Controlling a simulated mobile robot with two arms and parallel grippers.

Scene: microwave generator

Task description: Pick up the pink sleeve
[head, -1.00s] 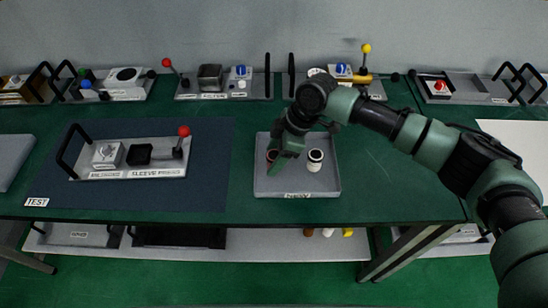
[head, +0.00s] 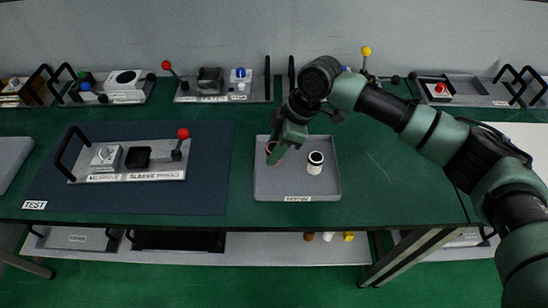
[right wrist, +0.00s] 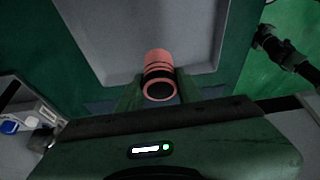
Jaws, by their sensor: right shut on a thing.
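The pink sleeve (right wrist: 158,66) is a short hollow cylinder with dark bands, seen in the right wrist view with its open end toward the camera. My right gripper (right wrist: 158,92) is shut on it, one finger on each side. In the head view the sleeve (head: 272,149) is partly hidden by my right gripper (head: 279,156), over the left part of the grey tray (head: 322,187). I cannot tell how far it is above the tray floor. My left gripper is in neither view.
A white cylinder with a dark top (head: 315,163) stands in the tray, right of my gripper. A sleeve press fixture (head: 135,175) with a red-knobbed lever sits on the dark mat (head: 205,190) to the left. More fixtures (head: 222,87) line the back of the table.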

